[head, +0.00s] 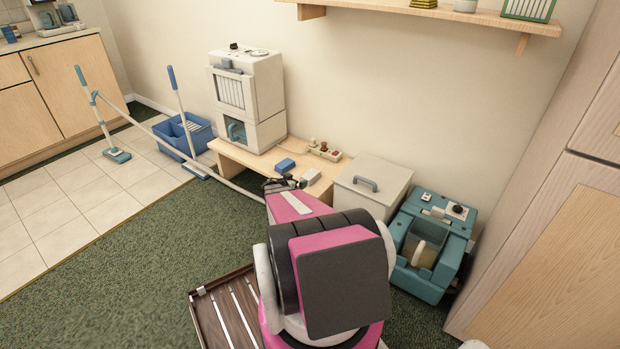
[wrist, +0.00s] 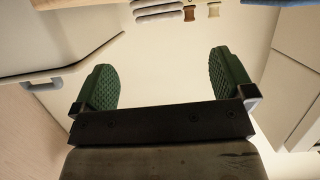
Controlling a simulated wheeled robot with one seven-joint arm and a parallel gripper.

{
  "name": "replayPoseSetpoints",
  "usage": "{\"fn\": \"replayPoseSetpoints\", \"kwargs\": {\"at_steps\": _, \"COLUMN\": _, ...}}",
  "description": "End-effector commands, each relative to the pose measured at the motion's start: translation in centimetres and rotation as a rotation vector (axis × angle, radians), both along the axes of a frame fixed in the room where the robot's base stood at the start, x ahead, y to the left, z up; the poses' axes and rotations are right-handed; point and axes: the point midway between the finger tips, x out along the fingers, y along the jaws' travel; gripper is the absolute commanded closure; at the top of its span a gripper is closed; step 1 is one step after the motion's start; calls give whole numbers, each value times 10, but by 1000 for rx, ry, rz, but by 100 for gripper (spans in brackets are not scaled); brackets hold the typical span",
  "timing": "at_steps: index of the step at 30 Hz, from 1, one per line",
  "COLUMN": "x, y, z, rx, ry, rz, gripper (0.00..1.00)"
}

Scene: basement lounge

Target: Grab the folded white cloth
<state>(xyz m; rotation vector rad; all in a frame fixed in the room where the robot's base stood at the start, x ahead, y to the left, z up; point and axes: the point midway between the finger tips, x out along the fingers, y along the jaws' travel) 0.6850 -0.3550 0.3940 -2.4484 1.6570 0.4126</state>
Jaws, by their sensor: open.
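A small whitish block-like thing that looks like the folded white cloth (head: 311,177) lies on the low wooden bench (head: 243,163), near its right end. In the wrist view a pale, layered shape that seems to be the same cloth (wrist: 158,12) shows at the top edge, partly cut off. My gripper (head: 281,184) is just left of and in front of the cloth in the head view, partly hidden by my pink arm. In the wrist view my gripper (wrist: 172,80) is open, its two green pads wide apart with nothing between them.
A white appliance (head: 247,97) stands on the bench's left part. A lidded white box (head: 372,180) and a teal machine (head: 432,240) stand right. Green carpet (head: 110,290) is open at left.

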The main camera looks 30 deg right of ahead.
Motion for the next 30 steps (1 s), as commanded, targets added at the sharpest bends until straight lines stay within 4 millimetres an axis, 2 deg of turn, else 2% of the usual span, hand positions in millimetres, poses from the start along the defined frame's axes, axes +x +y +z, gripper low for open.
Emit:
{"fn": "replayPoseSetpoints", "kwargs": {"at_steps": 7, "x": 11, "y": -18, "z": -10, "rx": -7, "ry": -32, "rz": 8, "gripper": 0}}
{"fn": "replayPoseSetpoints", "kwargs": {"at_steps": 15, "x": 24, "y": -51, "z": -21, "rx": -7, "ry": -30, "rz": 7, "gripper": 0}}
{"fn": "replayPoseSetpoints", "kwargs": {"at_steps": 23, "x": 30, "y": -67, "z": -25, "rx": -7, "ry": -29, "rz": 7, "gripper": 0}}
{"fn": "replayPoseSetpoints", "kwargs": {"at_steps": 30, "x": 43, "y": -96, "z": -34, "rx": -6, "ry": -29, "rz": 6, "gripper": 0}}
